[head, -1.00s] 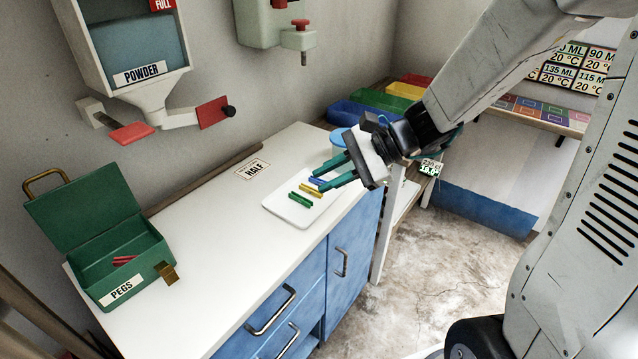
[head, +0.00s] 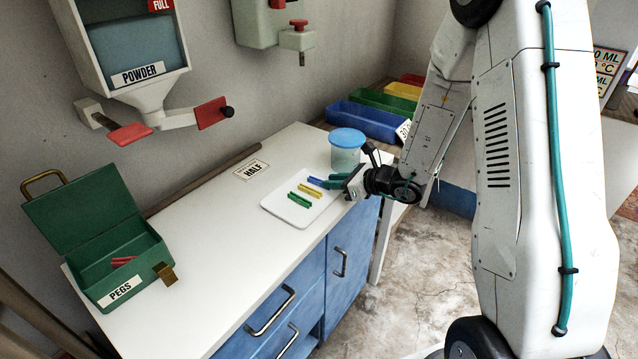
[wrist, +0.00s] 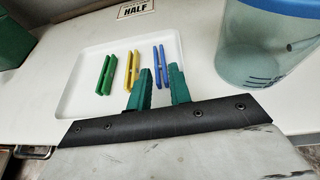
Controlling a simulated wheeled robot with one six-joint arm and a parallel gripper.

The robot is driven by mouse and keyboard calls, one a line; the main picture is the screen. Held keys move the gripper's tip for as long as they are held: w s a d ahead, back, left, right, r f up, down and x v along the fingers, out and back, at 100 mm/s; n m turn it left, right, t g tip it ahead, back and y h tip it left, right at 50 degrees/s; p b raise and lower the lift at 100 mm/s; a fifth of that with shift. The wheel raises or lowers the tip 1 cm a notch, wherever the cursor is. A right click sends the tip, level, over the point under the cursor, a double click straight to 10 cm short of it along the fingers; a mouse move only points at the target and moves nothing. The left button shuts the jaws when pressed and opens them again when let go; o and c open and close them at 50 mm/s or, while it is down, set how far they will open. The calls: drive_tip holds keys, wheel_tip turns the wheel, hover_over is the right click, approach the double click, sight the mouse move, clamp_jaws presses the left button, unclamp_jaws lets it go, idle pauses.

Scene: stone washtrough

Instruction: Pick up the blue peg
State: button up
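The blue peg (head: 315,182) lies on the white tray (head: 275,208), right of the yellow peg (wrist: 132,70) and the green peg (wrist: 104,74). In the wrist view the blue peg (wrist: 158,56) runs lengthwise between my fingertips as pictured. My gripper (head: 328,181) is low at the tray's right edge, its green fingers pointing toward the blue peg. In the wrist view my gripper (wrist: 161,70) has a clear gap between its fingers and is open. Whether the fingers touch the peg, I cannot tell.
A lidded blue jar (head: 347,147) stands close behind my gripper, on the right in the wrist view (wrist: 265,45). A green pegs box (head: 125,265) with red pegs inside stands open at the left. The white counter (head: 215,215) between is clear.

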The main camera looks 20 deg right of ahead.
sight(321, 181)
drive_tip(key=x, duration=0.3)
drive_tip(key=shift+f, duration=0.1)
clamp_jaws()
